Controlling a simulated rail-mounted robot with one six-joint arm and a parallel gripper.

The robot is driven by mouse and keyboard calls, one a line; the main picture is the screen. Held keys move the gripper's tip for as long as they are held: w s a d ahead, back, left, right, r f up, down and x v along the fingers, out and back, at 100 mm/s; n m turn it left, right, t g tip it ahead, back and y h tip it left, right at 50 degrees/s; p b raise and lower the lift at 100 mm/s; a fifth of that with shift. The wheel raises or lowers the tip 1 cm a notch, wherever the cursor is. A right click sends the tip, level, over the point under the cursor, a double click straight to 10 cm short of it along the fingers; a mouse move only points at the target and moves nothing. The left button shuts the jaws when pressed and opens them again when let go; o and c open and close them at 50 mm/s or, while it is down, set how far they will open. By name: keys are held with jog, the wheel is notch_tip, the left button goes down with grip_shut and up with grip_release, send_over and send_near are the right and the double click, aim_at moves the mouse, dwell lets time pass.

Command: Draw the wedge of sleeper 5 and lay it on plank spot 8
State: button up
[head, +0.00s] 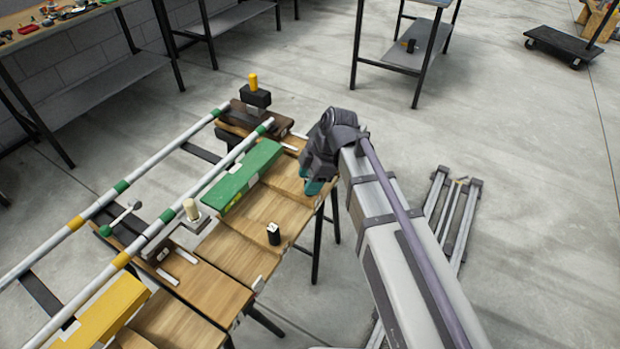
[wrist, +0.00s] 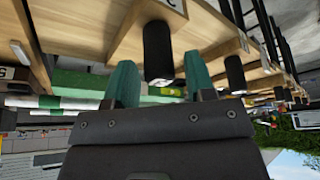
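My gripper (head: 318,184) is above the right edge of the wooden planks (head: 268,205) in the head view. In the wrist view its two teal fingers (wrist: 160,82) are apart. A dark cylinder (wrist: 158,50) shows between the fingertips; I cannot tell whether it is within reach or beyond them. A small black piece with a white top (head: 273,234) stands on a plank. A cream peg (head: 192,210) stands beside the near rail, and a yellow peg (head: 253,82) sits above a black block at the far end. I cannot tell which is the wedge of sleeper 5; spot numbers are unreadable.
Two pale rails (head: 150,233) run along the planks. A green box (head: 240,178) and a yellow box (head: 103,312) lie beside them. A second dark cylinder (wrist: 235,74) shows in the wrist view. The floor right of the planks is partly clear, with metal stands (head: 452,215) there.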

jog(key=shift+o, duration=0.6)
jog(key=shift+r, duration=0.1)
jog(key=p+v, duration=1)
jog(key=shift+d+r, duration=0.15)
jog(key=shift+r, duration=0.1)
jog(key=s+d+r+m+h+p, duration=0.1)
jog(key=s+d+r+m+p, duration=0.1)
jog(key=d+m, duration=0.3)
jog(key=s+d+r+m+t+h+p, duration=0.1)
jog(key=s+d+r+m+p, duration=0.2)
jog(key=d+m, duration=0.3)
jog(key=s+d+r+m+h+p, duration=0.2)
jog(key=s+d+m+p, duration=0.2)
jog(key=m, duration=0.6)
jog(key=shift+s+d+r+m, duration=0.3)
jog(key=shift+s+d+m, duration=0.1)
jog(key=shift+d, duration=0.5)
